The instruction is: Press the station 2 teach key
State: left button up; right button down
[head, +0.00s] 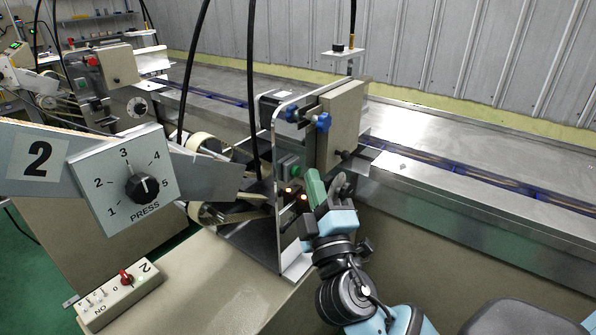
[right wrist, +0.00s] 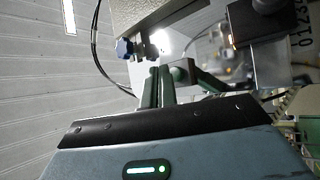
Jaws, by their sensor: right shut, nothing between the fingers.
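The station 2 unit stands at the centre of the head view, with an upright metal plate (head: 278,215) and a grey box (head: 341,122). A small control block (head: 289,167) with a green button sits on it. Below are small lit orange spots (head: 290,188). I cannot read which of these is the teach key. My right gripper (head: 315,188) is shut and empty, with its green fingers just right of the lit spots; contact cannot be told. In the right wrist view its fingers (right wrist: 158,84) are together, pointing at the unit. My left gripper is not in view.
A panel marked 2 with a PRESS dial (head: 145,187) juts in at the left. A switch box (head: 119,293) lies on the beige top below. A conveyor (head: 450,165) runs behind. Another station (head: 112,65) stands at the far left. Black cables hang over the unit.

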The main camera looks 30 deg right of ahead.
jog(key=shift+w, duration=0.1)
dwell(0.6)
jog(key=shift+w+a, duration=0.15)
jog(key=shift+w, duration=0.15)
jog(key=shift+w+a, duration=0.15)
jog(key=shift+w, duration=0.25)
dwell(0.9)
jog(key=shift+s, duration=0.1)
jog(key=shift+s+d, duration=0.3)
jog(key=shift+s, duration=0.45)
jog(key=shift+s+d, duration=0.35)
jog(key=shift+s, duration=0.4)
jog(key=shift+s+d, duration=0.3)
jog(key=shift+s, duration=0.5)
jog(key=shift+s+d, duration=0.35)
jog(key=shift+s, duration=0.4)
jog(key=shift+f, duration=0.1)
